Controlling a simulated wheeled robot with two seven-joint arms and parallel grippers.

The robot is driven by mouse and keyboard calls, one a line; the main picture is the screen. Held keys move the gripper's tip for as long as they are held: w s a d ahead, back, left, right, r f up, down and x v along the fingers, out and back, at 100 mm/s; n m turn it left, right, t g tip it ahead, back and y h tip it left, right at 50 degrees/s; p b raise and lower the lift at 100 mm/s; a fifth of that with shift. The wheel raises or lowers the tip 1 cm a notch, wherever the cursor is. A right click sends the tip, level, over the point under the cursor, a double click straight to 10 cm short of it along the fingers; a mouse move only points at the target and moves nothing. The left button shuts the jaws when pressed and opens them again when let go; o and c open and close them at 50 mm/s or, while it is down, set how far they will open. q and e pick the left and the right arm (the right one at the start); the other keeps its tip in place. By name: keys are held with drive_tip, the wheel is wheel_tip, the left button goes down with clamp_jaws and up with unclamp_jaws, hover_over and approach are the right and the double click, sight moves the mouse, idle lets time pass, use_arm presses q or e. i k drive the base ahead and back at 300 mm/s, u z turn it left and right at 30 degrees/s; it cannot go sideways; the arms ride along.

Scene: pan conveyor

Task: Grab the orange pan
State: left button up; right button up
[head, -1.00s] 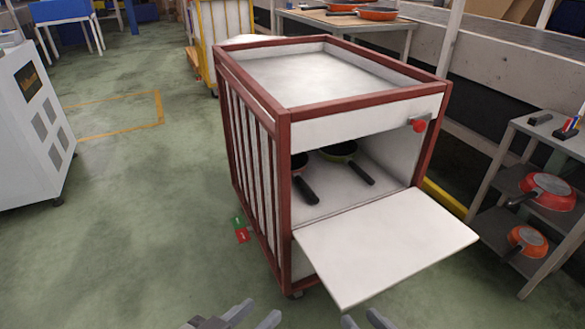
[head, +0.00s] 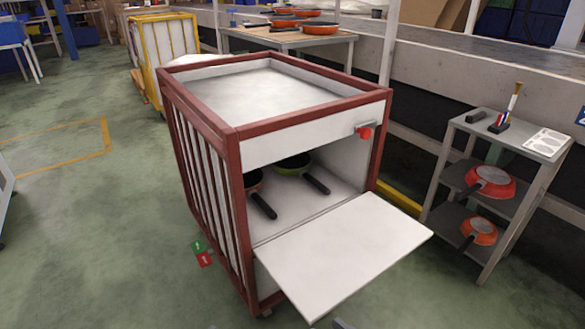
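An orange pan (head: 480,231) lies on the lower shelf of the grey rack at the right, with its dark handle toward the left. A redder orange pan (head: 491,182) lies on the shelf above it. More orange pans (head: 320,28) rest on the table at the back. Only a grey fingertip of my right gripper (head: 341,324) shows at the bottom edge, far from all the pans. A faint sliver of my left gripper (head: 212,327) shows at the bottom edge. The opening of both grippers is hidden.
A red-framed white cart (head: 235,140) stands in the middle, its front flap (head: 345,250) folded out. The grey rack (head: 455,122) holds small items on top. Green floor is free at the left and front right.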

sight(254, 179)
drive_tip(key=z, duration=0.05)
drive_tip(key=k, duration=0.5)
drive_tip(key=u, duration=1.65)
drive_tip(key=i, duration=1.2)
drive_tip(key=z, duration=1.6)
drive_tip(key=i, duration=1)
